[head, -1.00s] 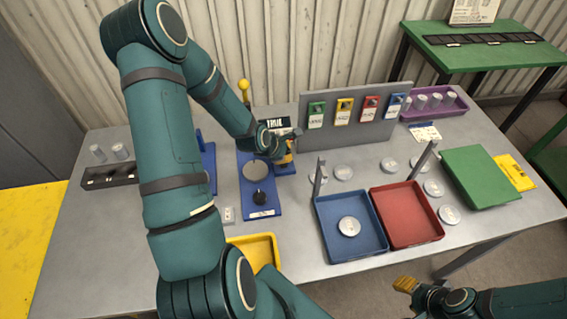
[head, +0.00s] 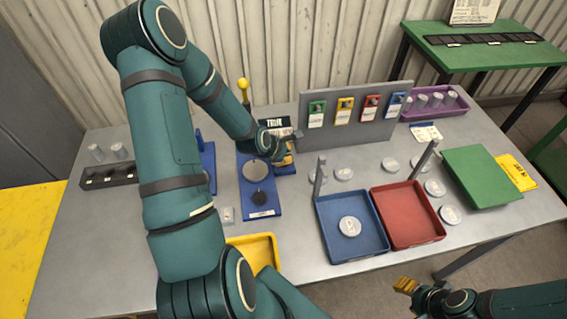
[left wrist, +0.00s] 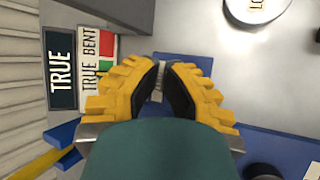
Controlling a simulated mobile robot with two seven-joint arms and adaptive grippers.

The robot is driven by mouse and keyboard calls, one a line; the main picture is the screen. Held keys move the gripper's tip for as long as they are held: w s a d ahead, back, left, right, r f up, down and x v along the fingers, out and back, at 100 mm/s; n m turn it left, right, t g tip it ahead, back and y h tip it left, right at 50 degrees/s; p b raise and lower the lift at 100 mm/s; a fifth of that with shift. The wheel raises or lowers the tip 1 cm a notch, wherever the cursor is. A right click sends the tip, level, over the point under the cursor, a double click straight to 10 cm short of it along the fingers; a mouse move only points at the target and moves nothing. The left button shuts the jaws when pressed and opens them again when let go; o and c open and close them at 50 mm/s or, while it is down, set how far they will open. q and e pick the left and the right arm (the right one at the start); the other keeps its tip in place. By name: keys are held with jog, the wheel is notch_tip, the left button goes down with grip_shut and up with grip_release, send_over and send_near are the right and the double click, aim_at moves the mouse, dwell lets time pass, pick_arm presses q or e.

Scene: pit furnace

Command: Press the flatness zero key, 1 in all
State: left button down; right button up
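A blue gauge stand (head: 260,205) with a round grey plate (head: 257,171) and a dark knob (head: 259,198) stands left of centre on the grey table. My left gripper (head: 286,154) is just right of the plate, above a small blue block (head: 285,169). In the left wrist view, its yellow fingers (left wrist: 163,72) come close together at the tips, with a narrow gap and a small grey piece behind it. I cannot make out a key marked flatness zero; the fingers cover part of the block. My right gripper (head: 406,285) is low at the right, off the table.
A dark TRUE sign (left wrist: 61,68) and a TRUE BENT card (left wrist: 98,65) stand beside the left gripper. A grey tag panel (head: 357,113) stands behind. The blue tray (head: 335,248), red tray (head: 428,232) and several silver discs lie right. A yellow-knobbed lever (head: 243,85) rises behind the stand.

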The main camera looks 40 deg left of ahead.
pick_arm(q)
jog(key=shift+s+d+f+b, duration=0.15)
jog(key=shift+d+f+b, duration=0.05)
jog(key=shift+f+b, duration=0.25)
dwell(0.9)
jog(key=shift+r, duration=0.1)
jog(key=shift+a+r+p, duration=0.2)
jog(key=shift+r+p, duration=0.1)
jog(key=shift+p, duration=0.05)
jog(key=shift+w+a+r+p, duration=0.25)
jog(key=shift+w+a+p, duration=0.05)
jog(key=shift+w+p, duration=0.05)
jog(key=shift+s+d+r, duration=0.1)
jog(key=shift+d+r, duration=0.05)
jog(key=shift+r, duration=0.1)
jog(key=shift+r+p, duration=2)
jog(key=shift+r, duration=0.4)
